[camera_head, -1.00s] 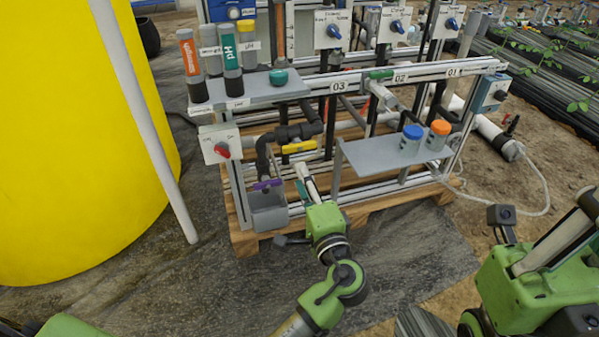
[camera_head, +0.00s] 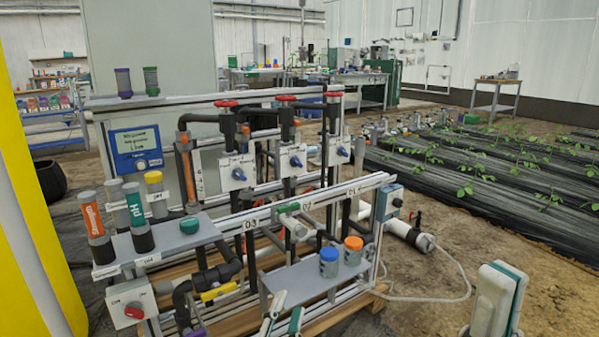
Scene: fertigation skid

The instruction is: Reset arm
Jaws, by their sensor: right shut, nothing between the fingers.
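My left gripper (camera_head: 286,304) shows at the bottom edge, left of centre, in front of the skid's small right shelf. Its two pale fingers with green parts stand apart, with nothing seen between them. My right gripper (camera_head: 503,272) points up at the lower right, its pale fingers together and empty, over bare ground right of the skid. Both arms behind the grippers are out of the picture.
The skid's grey shelf (camera_head: 185,240) holds several tubes and a green-capped item. The right shelf (camera_head: 300,281) carries a blue-capped jar (camera_head: 329,263) and an orange-capped jar (camera_head: 352,252). A yellow tank (camera_head: 30,240) stands left. A hose (camera_head: 440,298) lies right.

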